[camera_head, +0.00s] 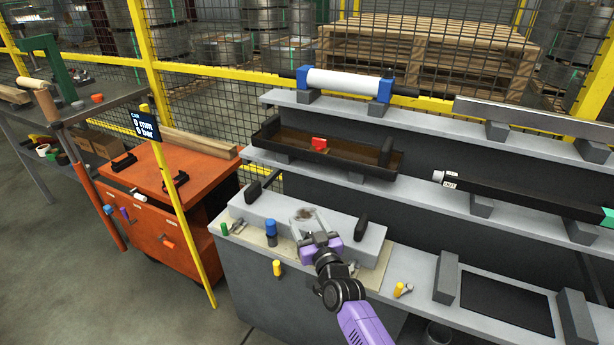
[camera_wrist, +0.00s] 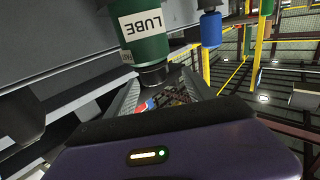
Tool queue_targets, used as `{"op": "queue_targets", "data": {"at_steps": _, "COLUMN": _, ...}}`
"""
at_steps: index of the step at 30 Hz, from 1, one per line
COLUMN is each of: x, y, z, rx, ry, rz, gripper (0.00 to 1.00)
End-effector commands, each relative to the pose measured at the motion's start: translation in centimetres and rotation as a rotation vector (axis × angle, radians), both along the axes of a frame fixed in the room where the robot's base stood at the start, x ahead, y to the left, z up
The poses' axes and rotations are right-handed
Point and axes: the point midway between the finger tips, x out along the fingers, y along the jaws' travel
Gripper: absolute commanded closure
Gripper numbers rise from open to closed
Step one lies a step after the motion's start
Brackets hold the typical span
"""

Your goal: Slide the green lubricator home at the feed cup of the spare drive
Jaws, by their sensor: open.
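The green lubricator (camera_wrist: 146,38) shows large in the wrist view, with a white LUBE label and a black neck. Its neck is close to the finger opening of my gripper (camera_wrist: 160,95); I cannot tell whether they touch. In the head view my purple gripper (camera_head: 318,239) is open over the grey block with black handles (camera_head: 275,211), likely the spare drive. A round brownish patch (camera_head: 305,214) on its top may be the feed cup; I cannot tell surely.
A blue-topped part (camera_head: 270,228) and a small green one (camera_head: 224,229) stand at the left of the bench; the blue one also shows in the wrist view (camera_wrist: 210,30). Yellow pieces sit nearby. A shelf tray (camera_head: 378,165) rises behind. An orange cabinet (camera_head: 180,183) stands left.

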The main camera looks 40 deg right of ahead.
Motion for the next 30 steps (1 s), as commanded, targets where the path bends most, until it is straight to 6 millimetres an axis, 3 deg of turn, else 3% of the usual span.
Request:
{"op": "queue_targets", "data": {"at_steps": 1, "x": 0.0, "y": 0.1, "z": 1.6, "rx": 0.001, "ry": 0.0, "rz": 0.001, "gripper": 0.38}}
{"op": "queue_targets", "data": {"at_steps": 6, "x": 0.0, "y": 0.1, "z": 4.1, "rx": 0.0, "ry": -0.001, "rz": 0.001, "gripper": 0.38}}
{"op": "queue_targets", "data": {"at_steps": 30, "x": 0.0, "y": 0.1, "z": 14.8, "rx": 0.0, "ry": -0.001, "rz": 0.001, "gripper": 0.38}}
